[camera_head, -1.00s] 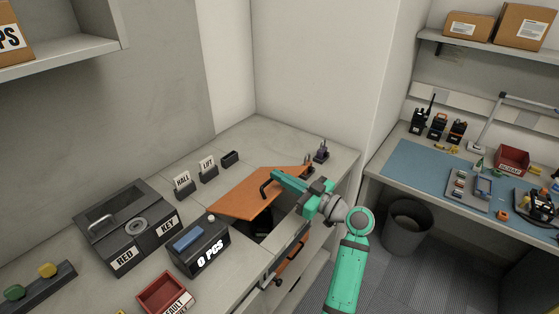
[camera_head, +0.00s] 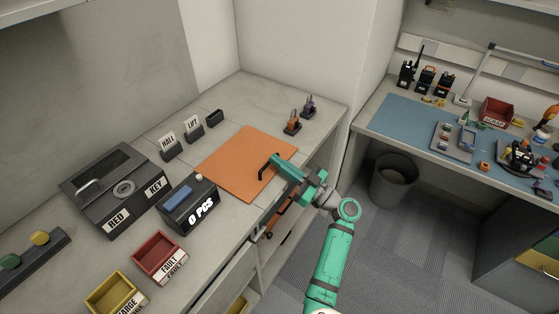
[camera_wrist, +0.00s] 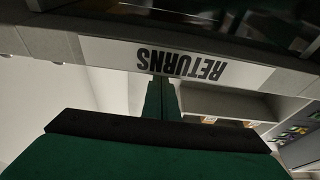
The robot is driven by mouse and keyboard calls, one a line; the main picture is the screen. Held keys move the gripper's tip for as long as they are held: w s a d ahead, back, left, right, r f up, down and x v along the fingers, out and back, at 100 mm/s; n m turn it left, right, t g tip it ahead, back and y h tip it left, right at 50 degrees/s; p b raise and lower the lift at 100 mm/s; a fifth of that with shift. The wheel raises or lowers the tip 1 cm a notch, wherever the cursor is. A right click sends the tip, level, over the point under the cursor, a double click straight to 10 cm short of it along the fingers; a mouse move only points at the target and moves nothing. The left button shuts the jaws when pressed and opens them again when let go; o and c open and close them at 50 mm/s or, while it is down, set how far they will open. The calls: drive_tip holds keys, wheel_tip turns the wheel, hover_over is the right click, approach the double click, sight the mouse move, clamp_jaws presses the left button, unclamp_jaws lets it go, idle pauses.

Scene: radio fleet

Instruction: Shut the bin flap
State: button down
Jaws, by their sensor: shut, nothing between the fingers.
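The orange bin flap (camera_head: 235,165) lies flat, level with the grey worktop, in the head view. No dark opening shows around it. A black bar handle (camera_head: 265,168) stands near its right side. My green gripper (camera_head: 275,160) is shut and empty, with its tip at the handle and over the flap's right part. I cannot tell whether it touches the handle or the flap. In the wrist view the fingers (camera_wrist: 160,90) are together in front of an upside-down RETURNS label (camera_wrist: 180,62).
A black box reading 0 PCS (camera_head: 190,205) stands left of the flap. The HALL and LIFT stands (camera_head: 180,142) are behind it. A wastebasket (camera_head: 393,180) is on the floor to the right.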

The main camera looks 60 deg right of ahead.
drive_tip(key=shift+a+f, duration=0.1)
drive_tip(key=shift+f, duration=0.75)
drive_tip(key=shift+r, duration=0.1)
drive_tip(key=r, duration=0.5)
drive_tip(key=shift+s, duration=0.2)
drive_tip(key=f+v, duration=0.1)
drive_tip(key=v, duration=0.9)
drive_tip(key=shift+w+f, duration=0.15)
drive_tip(key=shift+f, duration=0.25)
